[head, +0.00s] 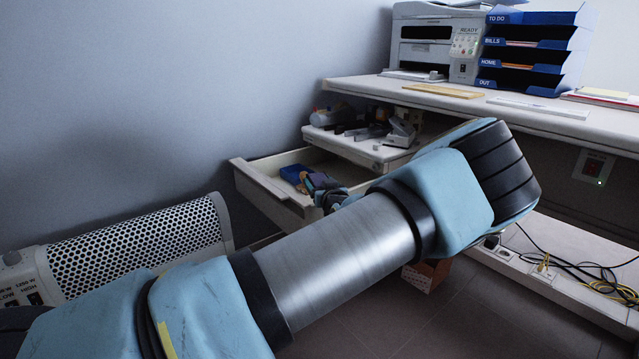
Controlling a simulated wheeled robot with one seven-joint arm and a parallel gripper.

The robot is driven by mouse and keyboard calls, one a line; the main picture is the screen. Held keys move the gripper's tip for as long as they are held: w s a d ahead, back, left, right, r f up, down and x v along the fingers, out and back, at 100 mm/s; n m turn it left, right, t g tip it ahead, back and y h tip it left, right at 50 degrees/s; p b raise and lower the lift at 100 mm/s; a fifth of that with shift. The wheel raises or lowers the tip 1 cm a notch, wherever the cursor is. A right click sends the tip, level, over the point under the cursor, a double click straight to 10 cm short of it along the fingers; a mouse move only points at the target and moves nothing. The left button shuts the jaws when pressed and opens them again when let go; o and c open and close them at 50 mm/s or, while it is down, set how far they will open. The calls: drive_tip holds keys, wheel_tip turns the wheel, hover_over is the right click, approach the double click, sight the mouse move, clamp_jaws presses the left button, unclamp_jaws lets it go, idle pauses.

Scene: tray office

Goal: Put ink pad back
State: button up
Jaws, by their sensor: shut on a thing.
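An open drawer (262,186) sticks out below the desk, with its pale front toward the left. My gripper (310,181) is small and far off, at the drawer's opening, partly hidden behind my own forearm. It is shut on a small dark blue thing, apparently the ink pad (293,173), which shows at its fingertips over the inside of the drawer. I cannot tell whether the pad touches the drawer's floor. The right part of the drawer is hidden by my arm.
A low shelf (345,144) above the drawer holds a stapler-like thing (401,131) and several dark items. The desk (535,112) carries a printer (432,42) and blue letter trays (530,50). A perforated white heater (140,247) stands left. Cables (590,275) lie lower right.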

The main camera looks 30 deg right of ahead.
drive_tip(key=shift+f, duration=0.3)
drive_tip(key=o, duration=1.5)
drive_tip(key=shift+r, duration=0.2)
drive_tip(key=shift+r+p+v, duration=0.15)
drive_tip(key=shift+p+v, duration=0.7)
drive_tip(key=shift+v, duration=2.2)
drive_tip(key=shift+r+p+v, duration=0.15)
drive_tip(key=shift+p+v, duration=0.65)
drive_tip(key=shift+v, duration=2.25)
